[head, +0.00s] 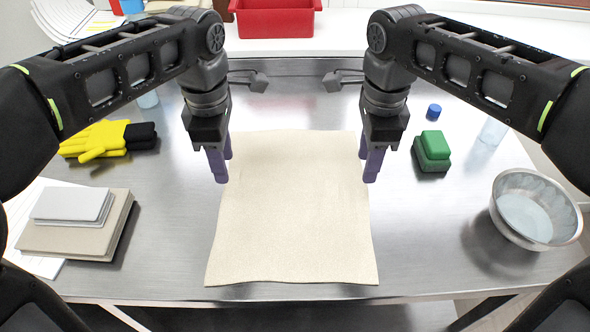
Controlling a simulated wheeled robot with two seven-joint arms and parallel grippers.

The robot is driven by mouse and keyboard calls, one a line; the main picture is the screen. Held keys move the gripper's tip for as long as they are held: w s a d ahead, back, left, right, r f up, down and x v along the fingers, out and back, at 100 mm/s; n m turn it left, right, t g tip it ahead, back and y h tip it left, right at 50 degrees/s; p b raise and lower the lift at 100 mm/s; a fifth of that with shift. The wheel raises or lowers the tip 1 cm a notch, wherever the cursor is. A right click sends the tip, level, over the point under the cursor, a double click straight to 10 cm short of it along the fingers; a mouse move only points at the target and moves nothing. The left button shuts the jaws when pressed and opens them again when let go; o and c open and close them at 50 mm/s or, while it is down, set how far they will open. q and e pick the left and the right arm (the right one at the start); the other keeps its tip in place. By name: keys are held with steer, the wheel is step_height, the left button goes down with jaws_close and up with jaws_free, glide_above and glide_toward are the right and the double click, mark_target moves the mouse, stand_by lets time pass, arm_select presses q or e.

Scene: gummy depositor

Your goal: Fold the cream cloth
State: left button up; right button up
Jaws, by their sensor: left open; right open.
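The cream cloth (293,225) lies flat and spread out on the steel table, with its near edge slightly wavy close to the table's front edge. My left gripper (222,166) is open and empty, pointing down over the cloth's far left edge. My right gripper (372,164) is open and empty, pointing down by the cloth's far right edge. I cannot tell whether the fingertips touch the cloth.
A green block (432,150), a blue cap (433,111), a clear glass (492,132) and a steel bowl (535,209) are at right. A red bin (275,20) stands behind the table (440,235).

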mark_target(231, 197)
arm_select(q)
steer(key=shift+s+r, duration=0.1)
arm_select(e)
steer(key=shift+s+r, duration=0.1)
arm_select(q)
steer(key=shift+f, duration=4)
arm_select(e)
steer(key=shift+f, duration=4.05)
arm_select(q)
steer(key=shift+f, duration=0.15)
arm_select(e)
steer(key=shift+f, duration=0.1)
arm_select(q)
steer(key=shift+c, duration=0.3)
arm_select(e)
steer(key=shift+c, duration=0.3)
arm_select(q)
jaws_close()
arm_select(e)
jaws_close()
